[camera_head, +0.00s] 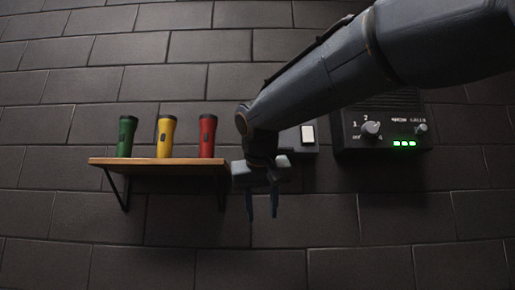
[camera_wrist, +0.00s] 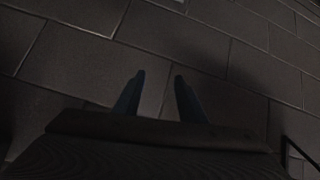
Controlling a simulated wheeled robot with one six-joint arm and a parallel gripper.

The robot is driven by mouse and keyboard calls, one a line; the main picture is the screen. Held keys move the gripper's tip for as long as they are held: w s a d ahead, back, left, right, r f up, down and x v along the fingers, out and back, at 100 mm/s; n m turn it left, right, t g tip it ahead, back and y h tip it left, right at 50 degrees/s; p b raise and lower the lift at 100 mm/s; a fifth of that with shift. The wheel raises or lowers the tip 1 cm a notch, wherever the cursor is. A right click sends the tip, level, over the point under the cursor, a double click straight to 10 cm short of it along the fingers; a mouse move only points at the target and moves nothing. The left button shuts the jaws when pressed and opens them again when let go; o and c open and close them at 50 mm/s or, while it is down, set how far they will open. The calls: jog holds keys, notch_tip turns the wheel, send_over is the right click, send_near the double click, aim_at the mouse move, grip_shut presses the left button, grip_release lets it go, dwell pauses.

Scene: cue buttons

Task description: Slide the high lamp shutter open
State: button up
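No lamp shutter can be made out for certain in either view. My gripper (camera_head: 262,216) hangs pointing down in front of the wall, just right of the shelf end and below that box. Its two fingers are apart with nothing between them. In the wrist view the gripper (camera_wrist: 157,80) also shows its fingers apart, with only dark wall bricks beyond them.
A wooden shelf (camera_head: 160,161) on black brackets holds green (camera_head: 126,136), yellow (camera_head: 165,137) and red (camera_head: 207,136) flashlights, left of my gripper. A black control box (camera_head: 383,130) with a knob (camera_head: 370,129) and green lights is on the wall at right. The wall below is bare.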

jog(key=s+a+r+m+t, duration=0.15)
jog(key=s+r, duration=0.25)
jog(key=r, duration=0.9)
jog(key=s+r+m+t, duration=0.1)
jog(key=s+r+t, duration=0.15)
jog(key=r, duration=0.95)
jog(key=p+x, duration=0.3)
jog(key=x, duration=0.3)
jog(key=shift+d+f, duration=0.2)
jog(key=shift+f, duration=0.15)
jog(key=shift+w+n, duration=0.1)
jog(key=shift+n, duration=0.15)
grip_shut()
